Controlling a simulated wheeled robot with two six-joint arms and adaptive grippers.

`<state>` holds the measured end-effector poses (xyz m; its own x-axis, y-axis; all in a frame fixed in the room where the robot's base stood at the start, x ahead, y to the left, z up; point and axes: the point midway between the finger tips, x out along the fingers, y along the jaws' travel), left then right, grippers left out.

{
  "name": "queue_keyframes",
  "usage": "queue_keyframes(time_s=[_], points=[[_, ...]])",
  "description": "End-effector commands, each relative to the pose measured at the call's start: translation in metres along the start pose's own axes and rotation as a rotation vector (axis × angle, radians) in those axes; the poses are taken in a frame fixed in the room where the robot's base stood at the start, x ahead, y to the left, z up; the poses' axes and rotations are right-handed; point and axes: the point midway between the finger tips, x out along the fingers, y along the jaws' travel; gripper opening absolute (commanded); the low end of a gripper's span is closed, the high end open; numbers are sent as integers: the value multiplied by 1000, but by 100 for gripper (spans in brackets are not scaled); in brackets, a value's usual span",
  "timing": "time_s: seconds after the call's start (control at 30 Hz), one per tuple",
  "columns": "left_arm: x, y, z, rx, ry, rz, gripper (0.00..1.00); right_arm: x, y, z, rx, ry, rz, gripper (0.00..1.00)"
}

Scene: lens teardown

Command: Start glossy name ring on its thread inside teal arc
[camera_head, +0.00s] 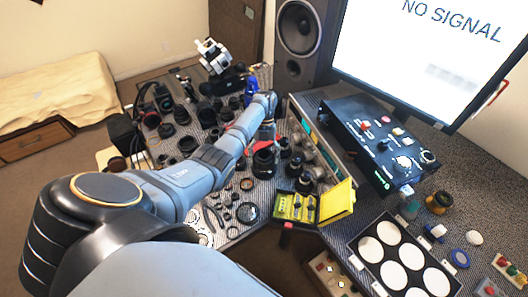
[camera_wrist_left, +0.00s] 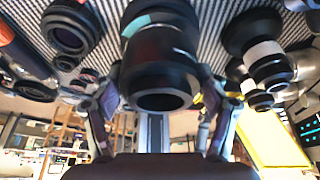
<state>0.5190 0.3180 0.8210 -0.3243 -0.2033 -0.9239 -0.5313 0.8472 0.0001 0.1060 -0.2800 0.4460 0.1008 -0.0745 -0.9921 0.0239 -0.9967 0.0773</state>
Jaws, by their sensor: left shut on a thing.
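In the left wrist view a dark lens barrel (camera_wrist_left: 158,48) stands on the striped mat, with a teal arc (camera_wrist_left: 140,25) on its upper side. A glossy black ring (camera_wrist_left: 162,92) is at the barrel's near end, in line with it; whether its thread has caught cannot be told. My left gripper (camera_wrist_left: 160,105) has a finger on either side of this ring and is shut on it. In the head view the left gripper (camera_head: 266,136) is above a black lens part (camera_head: 263,163), its fingertips small and partly hidden. My right gripper is not in view.
Several lens parts crowd the mat around the gripper, including a banded lens (camera_wrist_left: 265,55) close to the right finger. A yellow open case (camera_head: 296,207), a control box (camera_head: 378,140) and a tray of white discs (camera_head: 408,258) lie to the right.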

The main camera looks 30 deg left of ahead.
Motion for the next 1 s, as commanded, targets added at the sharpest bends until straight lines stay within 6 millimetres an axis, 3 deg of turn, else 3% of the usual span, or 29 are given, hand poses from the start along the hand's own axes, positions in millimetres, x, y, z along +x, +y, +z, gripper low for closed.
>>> queue_keyframes(time_s=[1.0], points=[[5, 0, 2, 0, 0, 0, 43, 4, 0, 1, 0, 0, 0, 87]])
